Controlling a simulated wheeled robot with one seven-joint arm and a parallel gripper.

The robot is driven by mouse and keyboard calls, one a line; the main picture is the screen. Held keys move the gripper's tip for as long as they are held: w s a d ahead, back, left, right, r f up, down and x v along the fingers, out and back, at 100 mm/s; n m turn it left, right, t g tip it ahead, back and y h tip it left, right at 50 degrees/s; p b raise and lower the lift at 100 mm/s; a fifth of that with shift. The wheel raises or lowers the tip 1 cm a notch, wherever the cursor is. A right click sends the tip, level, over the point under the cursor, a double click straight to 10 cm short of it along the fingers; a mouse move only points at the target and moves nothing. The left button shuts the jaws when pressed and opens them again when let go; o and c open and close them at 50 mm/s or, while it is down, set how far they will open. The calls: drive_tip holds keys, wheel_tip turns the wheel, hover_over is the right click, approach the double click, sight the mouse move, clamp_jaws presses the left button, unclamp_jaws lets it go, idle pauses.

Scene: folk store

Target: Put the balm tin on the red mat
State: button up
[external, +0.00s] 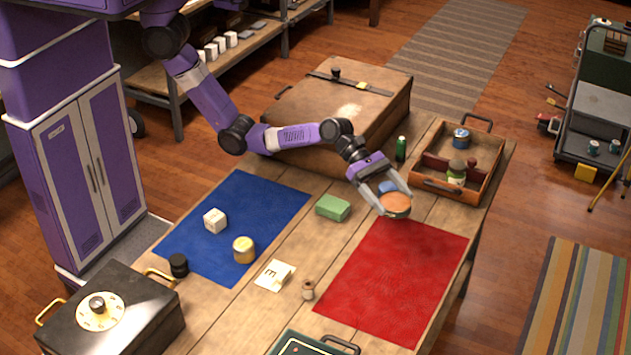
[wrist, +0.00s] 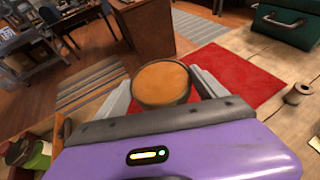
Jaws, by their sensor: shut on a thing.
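The balm tin (external: 396,204) is round with an orange-brown top and a dark side. My gripper (external: 388,199) is shut on it, one finger on each side. In the wrist view the tin (wrist: 162,84) sits between the two pale fingers (wrist: 162,93). The red mat (external: 393,280) lies flat on the wooden table, and its far edge is beside the tin in the external view. The mat also shows behind the tin in the wrist view (wrist: 235,80). I cannot tell how high the tin is above the table.
A wooden tray (external: 486,186) with jars stands at the back right. A green block (external: 333,207), a dark green bottle (external: 401,149) and a spool (external: 308,290) stand near the mat. The blue mat (external: 262,197) holds a white cube and a yellow tin. The red mat is bare.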

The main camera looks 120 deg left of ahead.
sight(386, 243)
wheel_tip(386, 243, down, 14)
drive_tip(key=shift+r+b, duration=0.25)
drive_tip(key=shift+b, duration=0.75)
drive_tip(key=shift+f, duration=0.15)
drive_tip(key=o, duration=1.7)
drive_tip(key=shift+s+a+r, duration=0.1)
drive_tip(key=shift+s+r, duration=0.05)
drive_tip(key=shift+r, duration=0.05)
drive_tip(key=p+v, duration=0.1)
drive_tip(key=v, duration=1)
drive_tip(key=shift+s+a, duration=0.1)
drive_tip(key=shift+s, duration=0.15)
